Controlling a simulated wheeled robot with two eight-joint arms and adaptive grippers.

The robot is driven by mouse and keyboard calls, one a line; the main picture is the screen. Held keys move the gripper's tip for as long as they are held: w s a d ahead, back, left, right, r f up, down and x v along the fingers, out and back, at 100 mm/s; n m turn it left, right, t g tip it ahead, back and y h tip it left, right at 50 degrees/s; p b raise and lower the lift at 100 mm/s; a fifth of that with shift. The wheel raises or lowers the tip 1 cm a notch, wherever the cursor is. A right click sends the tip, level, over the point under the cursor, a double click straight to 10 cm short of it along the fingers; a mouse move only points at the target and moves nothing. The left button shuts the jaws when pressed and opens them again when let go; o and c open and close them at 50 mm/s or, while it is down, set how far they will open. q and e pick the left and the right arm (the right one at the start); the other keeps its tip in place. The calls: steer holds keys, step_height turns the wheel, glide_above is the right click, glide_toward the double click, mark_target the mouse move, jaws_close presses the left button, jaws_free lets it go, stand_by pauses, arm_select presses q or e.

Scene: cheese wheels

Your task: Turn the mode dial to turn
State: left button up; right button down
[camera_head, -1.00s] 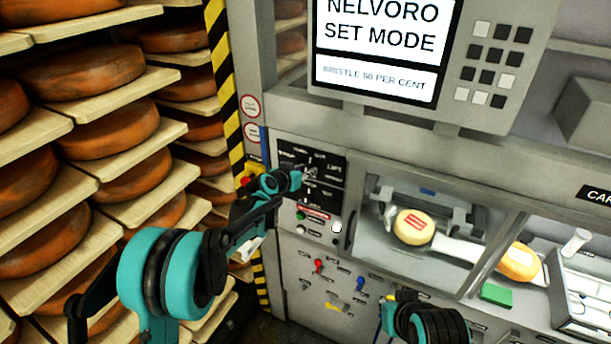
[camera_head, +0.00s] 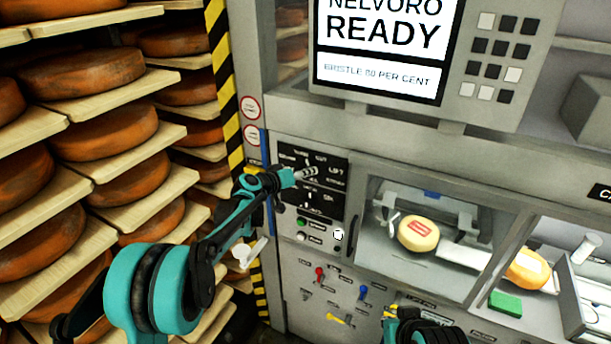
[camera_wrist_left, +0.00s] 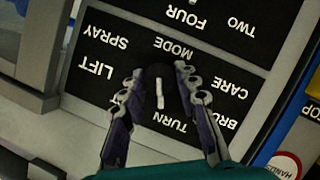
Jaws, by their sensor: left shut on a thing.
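The mode dial (camera_wrist_left: 159,88) is a dark knob with a white pointer mark on a black panel (camera_wrist_left: 95,72). In the left wrist view the labels are upside down, and the pointer aims down at the word TURN. My left gripper (camera_wrist_left: 160,92) has a finger on each side of the dial and is shut on it. In the head view my left gripper (camera_head: 306,173) reaches the panel and hides the dial. The screen (camera_head: 385,40) reads NELVORO READY and BRISTLE 80 PER CENT. My right gripper (camera_head: 392,313) shows only partly at the bottom edge; its jaws are unclear.
Shelves of orange cheese wheels (camera_head: 82,72) stand at left beside a striped post (camera_head: 222,75). Buttons (camera_head: 300,222) and small levers (camera_head: 319,274) sit below the dial panel. A cheese (camera_head: 418,234) lies behind the window at right. A green block (camera_head: 505,303) is nearby.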

arm_select(q)
steer(key=o, duration=1.1)
steer(key=shift+o, duration=0.2)
steer(key=v, duration=1.2)
steer(key=shift+s, duration=0.1)
